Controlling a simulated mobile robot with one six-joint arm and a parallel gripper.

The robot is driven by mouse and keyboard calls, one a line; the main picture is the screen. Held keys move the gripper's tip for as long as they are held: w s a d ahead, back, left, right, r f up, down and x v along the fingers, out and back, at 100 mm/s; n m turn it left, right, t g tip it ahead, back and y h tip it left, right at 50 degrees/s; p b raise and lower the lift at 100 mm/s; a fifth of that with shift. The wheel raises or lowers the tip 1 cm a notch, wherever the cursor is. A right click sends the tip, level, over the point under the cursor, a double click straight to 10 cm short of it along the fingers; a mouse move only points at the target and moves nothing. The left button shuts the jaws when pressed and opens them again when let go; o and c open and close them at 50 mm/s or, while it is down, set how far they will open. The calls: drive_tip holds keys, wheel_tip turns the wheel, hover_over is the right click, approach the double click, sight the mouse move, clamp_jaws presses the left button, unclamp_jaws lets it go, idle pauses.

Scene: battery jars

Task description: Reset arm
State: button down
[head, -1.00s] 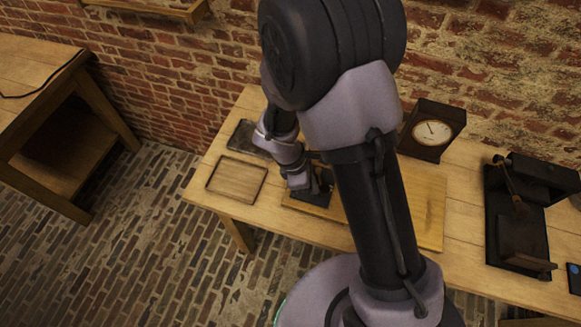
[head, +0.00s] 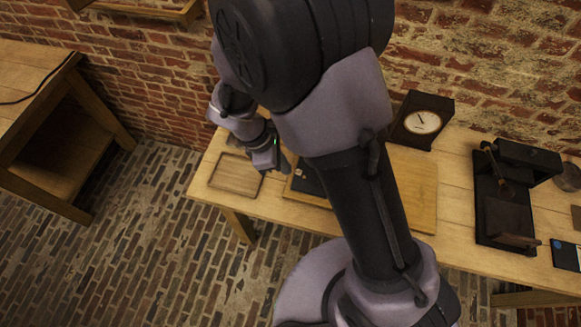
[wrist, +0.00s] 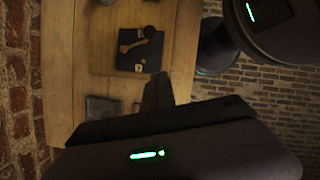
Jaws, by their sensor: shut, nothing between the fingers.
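My gripper (wrist: 158,88) shows in the wrist view as dark fingers together, with nothing between them. In the head view my gripper (head: 279,163) hangs above the left part of the wooden workbench (head: 465,160), partly hidden by my own arm. It is apart from the bench top. A shallow wooden tray (head: 236,176) lies at the bench's left end, left of the gripper. A pale wooden board (head: 415,195) lies behind my arm, and a dark flat piece (head: 308,178) lies on its left part.
A dark-cased dial gauge (head: 422,122) stands at the back of the bench against the brick wall. A black apparatus (head: 507,200) stands to the right. A second wooden table (head: 45,80) is at far left. Brick floor between the tables is clear.

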drive_tip(key=shift+d+r, duration=0.1)
drive_tip(key=shift+r, duration=0.15)
